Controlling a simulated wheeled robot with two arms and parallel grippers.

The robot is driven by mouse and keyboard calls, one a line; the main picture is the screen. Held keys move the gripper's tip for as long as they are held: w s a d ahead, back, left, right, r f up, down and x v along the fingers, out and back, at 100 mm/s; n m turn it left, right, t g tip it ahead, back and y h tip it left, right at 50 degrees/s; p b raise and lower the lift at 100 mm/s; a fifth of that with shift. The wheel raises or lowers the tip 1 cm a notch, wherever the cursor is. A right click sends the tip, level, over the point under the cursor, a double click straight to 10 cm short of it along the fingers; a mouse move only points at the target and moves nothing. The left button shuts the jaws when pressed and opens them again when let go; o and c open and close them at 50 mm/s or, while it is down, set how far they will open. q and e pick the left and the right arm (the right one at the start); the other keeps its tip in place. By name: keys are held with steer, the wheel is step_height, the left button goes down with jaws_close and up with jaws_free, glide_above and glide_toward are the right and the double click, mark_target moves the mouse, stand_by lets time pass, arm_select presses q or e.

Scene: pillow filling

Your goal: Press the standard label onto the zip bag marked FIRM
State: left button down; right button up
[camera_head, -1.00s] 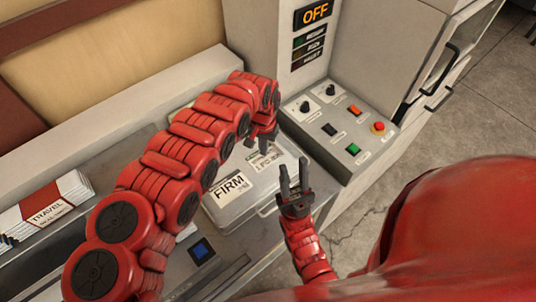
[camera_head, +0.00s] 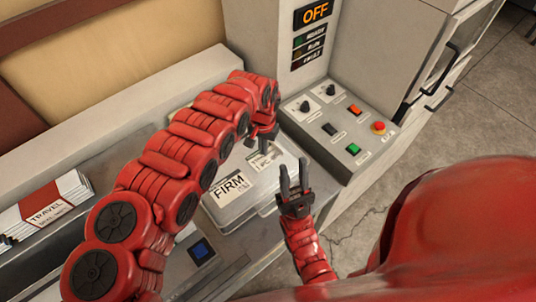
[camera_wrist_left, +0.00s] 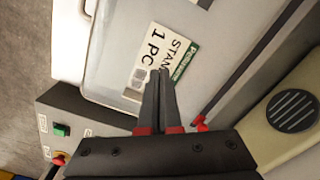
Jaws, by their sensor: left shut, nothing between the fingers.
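The clear zip bag (camera_head: 245,208) lies flat on the grey surface, with a white FIRM label (camera_head: 231,188) on its near left part. The standard label (camera_head: 262,161), white with a green edge, lies on the bag's far part; it also shows in the left wrist view (camera_wrist_left: 160,57), reading "STAN" and "1 PC". My left gripper (camera_head: 264,143) is shut and empty over this label. In the wrist view its fingertips (camera_wrist_left: 160,74) overlap the label's lower edge; I cannot tell whether they touch. My right gripper (camera_head: 293,176) is open and empty, at the bag's right side.
A control panel (camera_head: 340,130) with knobs and buttons stands beyond the bag, below a display reading OFF (camera_head: 315,12). A stack of TRAVEL packets (camera_head: 45,212) lies at the left. A blue square (camera_head: 201,251) is on the near surface. Concrete floor is at the right.

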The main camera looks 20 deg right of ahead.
arm_select(q)
steer(key=shift+f, duration=0.2)
steer(key=shift+f+b, duration=0.75)
step_height(320, 180, up, 3)
steer(key=shift+r+p, duration=0.1)
steer(key=shift+p, duration=0.95)
steer(key=shift+r, duration=0.45)
